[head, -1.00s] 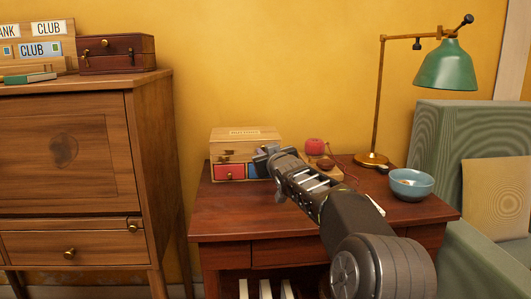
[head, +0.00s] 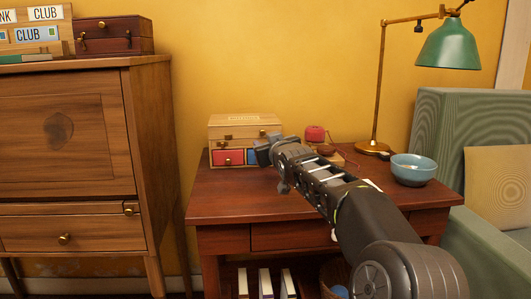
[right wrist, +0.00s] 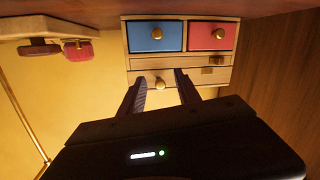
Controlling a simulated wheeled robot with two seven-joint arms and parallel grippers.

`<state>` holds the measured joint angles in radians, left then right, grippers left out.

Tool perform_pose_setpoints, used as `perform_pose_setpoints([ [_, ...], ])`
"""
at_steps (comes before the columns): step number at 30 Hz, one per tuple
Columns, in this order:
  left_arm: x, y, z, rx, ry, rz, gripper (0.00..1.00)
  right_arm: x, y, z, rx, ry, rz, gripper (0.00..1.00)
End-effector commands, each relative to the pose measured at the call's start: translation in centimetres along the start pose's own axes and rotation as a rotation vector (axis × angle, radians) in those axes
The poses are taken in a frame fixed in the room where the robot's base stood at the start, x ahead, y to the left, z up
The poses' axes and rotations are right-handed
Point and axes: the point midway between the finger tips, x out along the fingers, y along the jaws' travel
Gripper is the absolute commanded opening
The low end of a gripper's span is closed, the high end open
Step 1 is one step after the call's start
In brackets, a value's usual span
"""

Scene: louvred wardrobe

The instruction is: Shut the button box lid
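The button box (head: 212,143) is a pale wooden box at the back left of the desk, with red and blue drawers along its lower front. Its lid (head: 243,119) lies down on the box, with a label on top, and I see no clear gap under it. My right gripper (head: 262,152) is in front of the box's right part and hides some of its front. In the right wrist view, which is upside down, the box (right wrist: 180,62) shows beyond the two spread fingers of my right gripper (right wrist: 160,85). Nothing is between them. My left gripper is not in view.
The desk (head: 225,205) also bears a red round thing (head: 315,133), a blue bowl (head: 412,169) and a green lamp (head: 447,58) to the right. A tall wooden cabinet (head: 150,170) stands left. The desk's front left is bare.

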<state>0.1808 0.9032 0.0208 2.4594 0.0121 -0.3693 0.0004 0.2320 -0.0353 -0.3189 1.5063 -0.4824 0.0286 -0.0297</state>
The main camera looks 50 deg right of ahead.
Motion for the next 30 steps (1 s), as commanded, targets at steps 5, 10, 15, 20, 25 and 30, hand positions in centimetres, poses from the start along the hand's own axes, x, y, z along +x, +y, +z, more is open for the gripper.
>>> perform_pose_setpoints([
  [5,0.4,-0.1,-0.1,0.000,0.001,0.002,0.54,-2.0,0.2,0.3,-0.003,-0.006,0.005,0.39],
  [10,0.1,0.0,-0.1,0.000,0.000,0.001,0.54,-4.1,0.2,0.0,-0.001,-0.006,0.004,0.39],
  [15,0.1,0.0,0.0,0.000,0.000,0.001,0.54,-4.8,0.0,0.1,-0.004,-0.006,0.001,0.39],
  [20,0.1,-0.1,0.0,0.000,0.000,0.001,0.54,-4.8,-0.1,0.1,-0.004,-0.005,0.001,0.39],
  [25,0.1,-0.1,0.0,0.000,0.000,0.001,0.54,-4.8,-0.1,0.1,-0.003,-0.005,0.001,0.39],
  [30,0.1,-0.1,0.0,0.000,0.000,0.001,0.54,-4.8,-0.1,0.1,-0.003,-0.005,0.001,0.39],
])
